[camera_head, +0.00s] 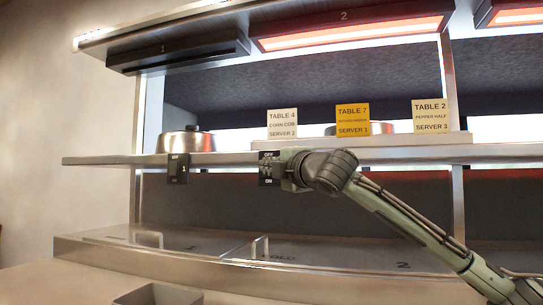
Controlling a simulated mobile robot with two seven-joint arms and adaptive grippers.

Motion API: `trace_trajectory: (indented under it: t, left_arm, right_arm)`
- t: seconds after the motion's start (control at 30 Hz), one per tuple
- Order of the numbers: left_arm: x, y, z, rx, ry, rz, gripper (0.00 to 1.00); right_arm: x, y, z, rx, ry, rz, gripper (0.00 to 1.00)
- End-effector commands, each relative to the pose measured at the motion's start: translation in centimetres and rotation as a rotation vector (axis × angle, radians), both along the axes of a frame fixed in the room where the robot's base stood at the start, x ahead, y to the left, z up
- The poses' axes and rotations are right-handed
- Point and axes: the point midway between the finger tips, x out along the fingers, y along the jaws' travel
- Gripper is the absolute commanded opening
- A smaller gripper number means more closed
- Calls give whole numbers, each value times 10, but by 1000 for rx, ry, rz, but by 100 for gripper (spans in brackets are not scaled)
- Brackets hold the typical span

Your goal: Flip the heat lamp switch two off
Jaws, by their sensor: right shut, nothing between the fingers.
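Heat lamp two (352,31), marked 2, hangs under the top shelf and glows orange-red. Its black switch plate (268,181) is on the front edge of the middle shelf, with OFF at the top and ON at the bottom. My right gripper (284,170) is shut and empty, its tips at the right side of this plate. I cannot tell if they touch the switch, and the gripper hides part of the plate. My left gripper is out of view.
Heat lamp one (178,53) is dark, and its switch (178,168) is left on the same shelf edge. A lidded metal pot (186,140) and order tickets (282,123) stand on the shelf. Below is a metal counter (150,262) with numbered lids and upright handles.

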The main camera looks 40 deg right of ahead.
Motion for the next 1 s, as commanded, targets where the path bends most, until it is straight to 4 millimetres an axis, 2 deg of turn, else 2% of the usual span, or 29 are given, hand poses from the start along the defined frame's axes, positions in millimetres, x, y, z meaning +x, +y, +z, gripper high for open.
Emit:
trace_trajectory:
  t: [0.1,0.2,0.43,0.87,1.0]
  left_arm:
    - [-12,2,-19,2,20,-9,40]
    - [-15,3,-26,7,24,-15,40]
    - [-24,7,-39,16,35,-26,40]
    - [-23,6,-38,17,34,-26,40]
    - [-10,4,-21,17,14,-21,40]
  right_arm:
    - [10,-2,4,1,0,2,0]
    - [17,-20,3,1,2,-3,0]
    - [26,-36,5,0,0,0,0]
    - [25,-38,4,-2,1,0,0]
    - [17,-41,2,-3,1,-2,0]
